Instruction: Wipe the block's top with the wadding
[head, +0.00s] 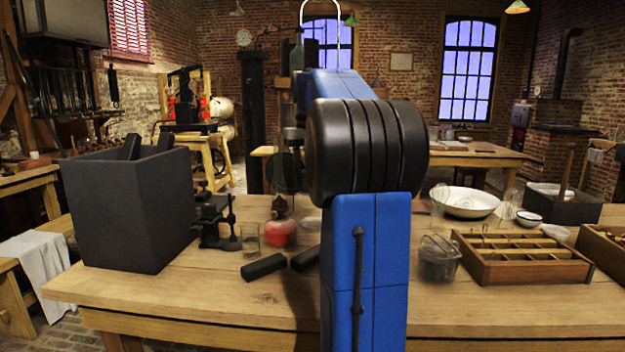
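My blue arm with its black ribbed joint fills the middle of the head view. My gripper is hidden behind it, and so is part of the table. I cannot make out the block for certain. Two dark bars lie on the table left of my arm, the left bar (264,266) and the right bar (305,259), which is partly covered by my arm. A small pale, soft-looking piece (555,232) lies behind the compartment tray at the right; it may be the wadding, but I cannot tell.
A tall dark box (130,215) with dark bars inside stands on the wooden table (190,290) at left, beside a black stand (215,225). At right are a glass jar (438,262), a compartment tray (525,273) and a white bowl (464,203). The front left strip is clear.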

